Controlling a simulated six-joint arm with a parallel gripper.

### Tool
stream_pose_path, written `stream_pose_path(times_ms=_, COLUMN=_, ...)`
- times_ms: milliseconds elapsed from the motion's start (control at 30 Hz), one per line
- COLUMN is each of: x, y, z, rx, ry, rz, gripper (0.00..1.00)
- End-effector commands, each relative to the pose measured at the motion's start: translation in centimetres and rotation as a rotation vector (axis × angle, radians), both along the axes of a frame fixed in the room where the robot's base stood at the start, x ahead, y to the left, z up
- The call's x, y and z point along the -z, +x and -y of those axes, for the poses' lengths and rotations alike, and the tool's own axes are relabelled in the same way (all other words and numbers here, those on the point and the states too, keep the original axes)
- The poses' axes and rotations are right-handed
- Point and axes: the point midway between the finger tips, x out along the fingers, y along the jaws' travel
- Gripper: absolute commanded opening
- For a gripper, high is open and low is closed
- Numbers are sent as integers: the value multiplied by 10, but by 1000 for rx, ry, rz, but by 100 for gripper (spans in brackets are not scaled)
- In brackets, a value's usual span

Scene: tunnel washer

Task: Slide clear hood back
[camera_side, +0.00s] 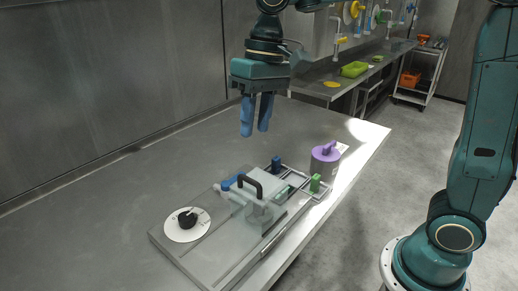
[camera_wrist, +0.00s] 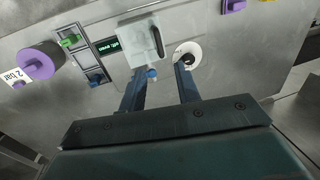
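The clear hood (camera_side: 264,205) is a pale, see-through box with a black arched handle (camera_side: 250,186). It sits on a grey plate (camera_side: 170,247) on the steel table; it also shows in the wrist view (camera_wrist: 138,36). Two rails run beyond it, with a blue block (camera_side: 276,163) and a green block (camera_side: 315,184) at them. My gripper (camera_side: 255,133) points down above the table, apart from the hood and its handle. Its two blue fingers are spread with nothing between them, as the wrist view also shows (camera_wrist: 161,72).
A white dial with a black knob (camera_side: 187,221) is on the plate's near left part. A purple-lidded grey cylinder (camera_side: 324,161) stands beside the rails. The table's left side is clear.

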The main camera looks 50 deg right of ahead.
Motion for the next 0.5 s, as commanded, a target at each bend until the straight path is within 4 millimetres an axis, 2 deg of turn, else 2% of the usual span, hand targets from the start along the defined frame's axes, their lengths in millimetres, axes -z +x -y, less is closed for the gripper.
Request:
stream_pose_path(times_ms=167, x=19, y=-1, z=-4, rx=-2, ry=-2, rz=-1, gripper=33)
stream_pose_path(times_ms=500, x=70, y=0, z=-13, rx=0, ry=-2, rz=-1, gripper=33)
